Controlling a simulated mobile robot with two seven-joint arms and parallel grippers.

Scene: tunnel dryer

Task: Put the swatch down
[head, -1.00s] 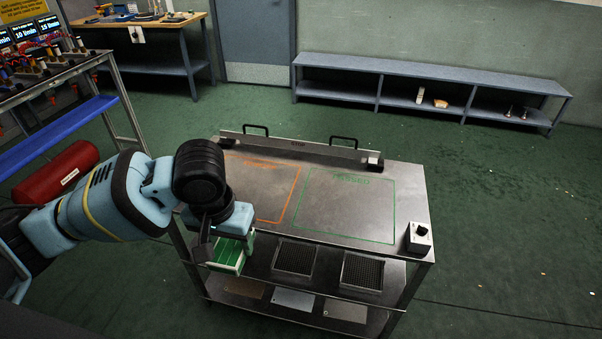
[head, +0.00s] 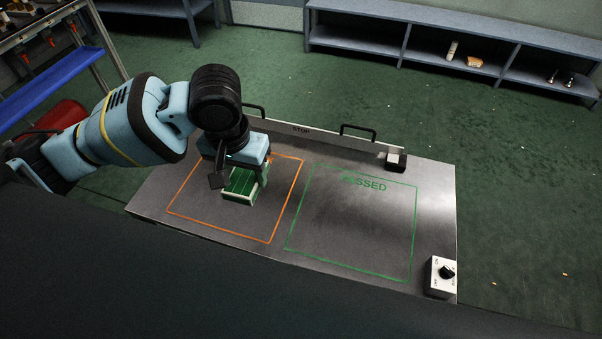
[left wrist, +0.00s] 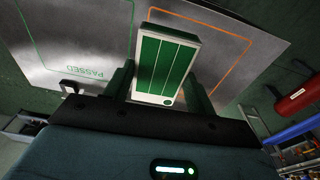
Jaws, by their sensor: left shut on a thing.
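The swatch (head: 241,187) is a green striped panel with a white border. My left gripper (head: 240,176) is shut on it, over the orange outline (head: 285,207) on the metal cart top. In the left wrist view the swatch (left wrist: 166,55) sits between the two dark fingers of the gripper (left wrist: 160,88), its striped face toward the camera. The orange outline passes behind its edge there. I cannot tell whether the swatch touches the cart top. My right gripper is not in view.
The green PASSED outline (head: 351,224) to the right is empty. A raised stop bar (head: 310,134) runs along the cart's far edge, with handles and a small black block (head: 396,162). A switch box (head: 440,277) stands at the right corner. A low shelf (head: 420,50) is against the wall.

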